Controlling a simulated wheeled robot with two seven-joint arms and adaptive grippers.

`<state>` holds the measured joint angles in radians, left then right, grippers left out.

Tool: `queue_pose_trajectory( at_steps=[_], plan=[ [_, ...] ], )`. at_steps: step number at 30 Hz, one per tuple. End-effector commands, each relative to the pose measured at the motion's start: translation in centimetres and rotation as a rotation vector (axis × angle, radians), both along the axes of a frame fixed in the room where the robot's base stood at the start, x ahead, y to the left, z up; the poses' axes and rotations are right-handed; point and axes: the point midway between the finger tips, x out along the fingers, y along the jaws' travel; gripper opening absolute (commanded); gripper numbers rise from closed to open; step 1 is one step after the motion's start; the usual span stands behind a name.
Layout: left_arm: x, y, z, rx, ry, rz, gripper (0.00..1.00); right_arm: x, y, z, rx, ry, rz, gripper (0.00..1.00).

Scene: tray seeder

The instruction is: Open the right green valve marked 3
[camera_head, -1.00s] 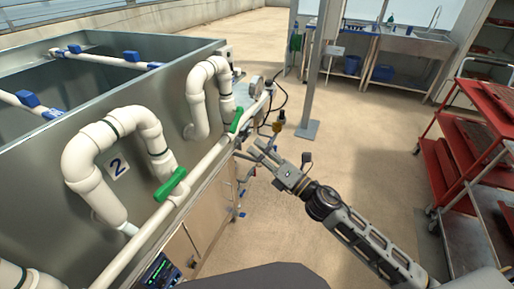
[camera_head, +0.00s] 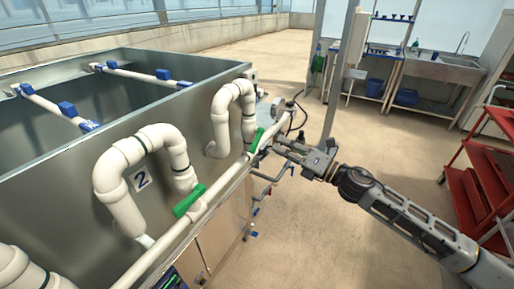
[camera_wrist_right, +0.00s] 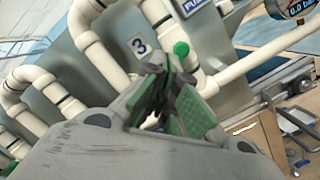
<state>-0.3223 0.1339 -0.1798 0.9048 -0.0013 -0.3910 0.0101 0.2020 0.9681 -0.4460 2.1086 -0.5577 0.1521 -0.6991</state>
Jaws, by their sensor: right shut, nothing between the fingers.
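The right green valve (camera_head: 256,139) sits on the long cream pipe below the farther curved pipe. Its green handle end (camera_wrist_right: 181,48) shows in the right wrist view beside the label marked 3 (camera_wrist_right: 139,45). My right gripper (camera_head: 278,144) is just right of this valve in the head view, shut and empty. Its green-padded fingers (camera_wrist_right: 172,98) point toward the valve and cover part of the pipe below the handle. I cannot tell whether they touch it. My left gripper is not in view.
A nearer green valve (camera_head: 188,200) sits by the label marked 2 (camera_head: 141,180). The grey metal tank (camera_head: 75,168) stands on the left. A pressure gauge (camera_wrist_right: 300,8) is at the wrist view's upper right.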

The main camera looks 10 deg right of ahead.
Motion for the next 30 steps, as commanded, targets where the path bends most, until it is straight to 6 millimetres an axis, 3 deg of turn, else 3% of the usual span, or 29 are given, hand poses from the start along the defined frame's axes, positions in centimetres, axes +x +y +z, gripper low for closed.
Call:
queue_pose_trajectory(
  at_steps=[6, 12, 30],
  plan=[
    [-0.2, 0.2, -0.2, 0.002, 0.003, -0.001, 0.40, -0.7, -0.5, -2.2, 0.207, 0.310, 0.132, 0.00],
    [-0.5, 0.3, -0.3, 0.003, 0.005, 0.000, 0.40, -1.6, -0.4, -2.9, 0.417, 0.563, 0.239, 0.00],
    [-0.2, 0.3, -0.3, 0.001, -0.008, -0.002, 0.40, -4.3, 0.1, -0.6, 0.880, 1.156, 0.538, 0.00]
  ],
)
